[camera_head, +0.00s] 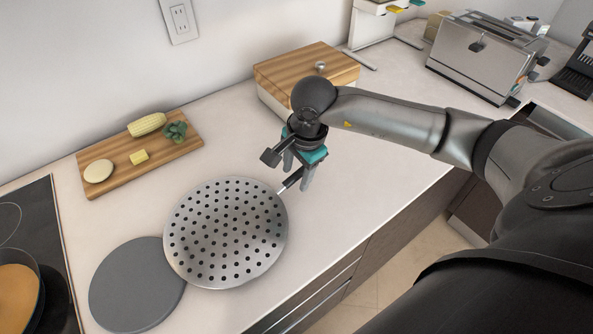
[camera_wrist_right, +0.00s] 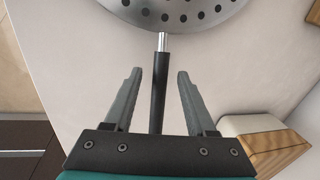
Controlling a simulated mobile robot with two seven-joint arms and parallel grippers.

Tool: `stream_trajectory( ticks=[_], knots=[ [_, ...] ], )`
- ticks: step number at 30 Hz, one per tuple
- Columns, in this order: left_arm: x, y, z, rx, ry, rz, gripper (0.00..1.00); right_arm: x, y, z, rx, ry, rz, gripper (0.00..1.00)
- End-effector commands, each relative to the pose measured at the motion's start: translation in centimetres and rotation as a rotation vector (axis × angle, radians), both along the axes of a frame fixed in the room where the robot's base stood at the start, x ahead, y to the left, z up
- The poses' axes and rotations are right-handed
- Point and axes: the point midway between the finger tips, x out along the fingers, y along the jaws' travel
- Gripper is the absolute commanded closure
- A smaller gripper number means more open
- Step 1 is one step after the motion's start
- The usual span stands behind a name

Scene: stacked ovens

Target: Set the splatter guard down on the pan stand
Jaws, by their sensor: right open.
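The splatter guard (camera_head: 226,232) is a round, perforated metal disc with a short handle. In the head view it lies at the middle of the counter, its left edge overlapping the grey round pan stand (camera_head: 136,286). Part of the stand's right rim is hidden under it. My right gripper (camera_head: 296,180) is at the handle end. In the right wrist view, the open fingers (camera_wrist_right: 157,85) stand on either side of the black handle (camera_wrist_right: 158,95), with a gap on both sides. The disc's edge (camera_wrist_right: 175,14) shows at the top. My left gripper is not in view.
A cutting board (camera_head: 140,160) with corn and other food lies behind. A wooden-lidded box (camera_head: 305,70) stands behind my right gripper. A cooktop (camera_head: 40,225) with a pan (camera_head: 18,295) is at left, a toaster (camera_head: 485,55) at back right. The counter's front edge is close.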

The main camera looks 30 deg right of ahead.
Motion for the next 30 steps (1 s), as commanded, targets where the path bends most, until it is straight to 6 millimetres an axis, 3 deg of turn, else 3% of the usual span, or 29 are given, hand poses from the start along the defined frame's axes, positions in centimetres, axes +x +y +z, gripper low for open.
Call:
stream_trajectory(
  ticks=[5, 21, 30],
  knots=[
    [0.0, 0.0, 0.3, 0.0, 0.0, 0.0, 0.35, 0.0, 0.0, 0.7, 0.0, -0.003, 0.0, 0.44],
    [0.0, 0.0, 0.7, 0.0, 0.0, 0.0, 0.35, -1.9, -0.3, 10.8, -0.001, -0.003, 0.001, 0.44],
    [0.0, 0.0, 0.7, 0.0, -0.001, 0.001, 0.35, -2.2, -0.3, 12.0, 0.0, 0.0, -0.001, 0.44]
  ],
)
